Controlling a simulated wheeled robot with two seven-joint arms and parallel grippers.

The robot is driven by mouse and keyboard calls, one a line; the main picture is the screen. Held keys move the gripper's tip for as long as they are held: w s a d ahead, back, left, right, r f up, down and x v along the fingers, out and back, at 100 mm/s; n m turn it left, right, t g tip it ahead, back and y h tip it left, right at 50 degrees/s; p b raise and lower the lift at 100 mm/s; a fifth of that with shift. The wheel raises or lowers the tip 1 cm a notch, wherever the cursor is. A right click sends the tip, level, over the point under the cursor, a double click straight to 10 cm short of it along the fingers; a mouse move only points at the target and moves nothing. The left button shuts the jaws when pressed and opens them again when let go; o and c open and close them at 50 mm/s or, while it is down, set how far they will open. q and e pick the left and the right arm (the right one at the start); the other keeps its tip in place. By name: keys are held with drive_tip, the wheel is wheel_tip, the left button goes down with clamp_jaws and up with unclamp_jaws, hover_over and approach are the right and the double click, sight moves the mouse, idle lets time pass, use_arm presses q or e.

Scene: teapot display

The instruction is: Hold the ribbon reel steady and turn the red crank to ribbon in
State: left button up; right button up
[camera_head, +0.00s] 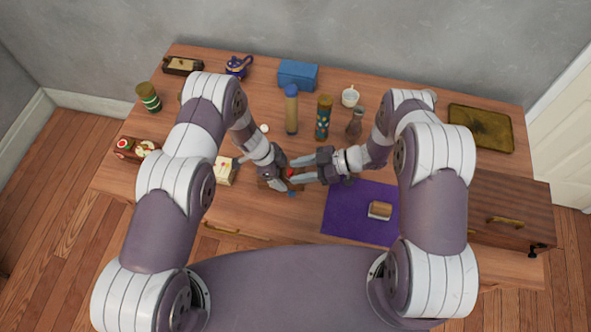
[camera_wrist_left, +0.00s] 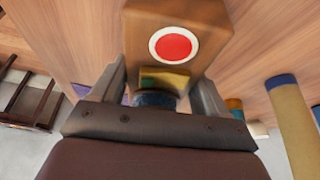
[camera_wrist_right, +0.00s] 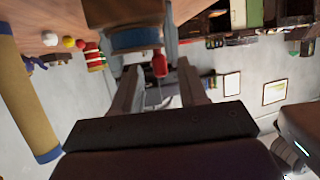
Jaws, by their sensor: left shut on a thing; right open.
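The ribbon reel is a small wooden block (camera_wrist_left: 180,35) with a red disc in a white ring on its face. My left gripper (camera_head: 277,183) is shut on it, with a finger at each side in the left wrist view (camera_wrist_left: 158,85). In the right wrist view the reel (camera_wrist_right: 125,12) shows with a blue band of ribbon (camera_wrist_right: 135,40). The red crank (camera_wrist_right: 160,63) hangs beside it, between the open fingers of my right gripper (camera_wrist_right: 157,75); I cannot tell whether they touch it. In the head view the grippers mostly hide the reel.
A purple mat (camera_head: 345,218) with a small wooden item (camera_head: 379,209) lies right of the grippers. A blue-capped cylinder (camera_head: 291,115), a patterned cylinder (camera_head: 323,118), a vase (camera_head: 355,122) and a cup (camera_head: 350,97) stand behind. A cream box (camera_head: 226,172) is close at left.

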drive_tip(key=shift+a+f, duration=0.3)
drive_tip(key=shift+a, duration=0.35)
clamp_jaws()
drive_tip(key=m+t, duration=0.2)
drive_tip(key=a+m+t+h, duration=0.1)
drive_tip(key=m+t, duration=0.1)
drive_tip(key=t, duration=0.1)
drive_tip(key=shift+m, duration=0.3)
drive_tip(key=shift+d, duration=0.1)
unclamp_jaws()
drive_tip(key=shift+r+h, duration=0.1)
drive_tip(key=shift+h, duration=0.2)
drive_tip(key=v, duration=1.2)
drive_tip(key=shift+s, duration=0.1)
drive_tip(key=shift+c, duration=1.4)
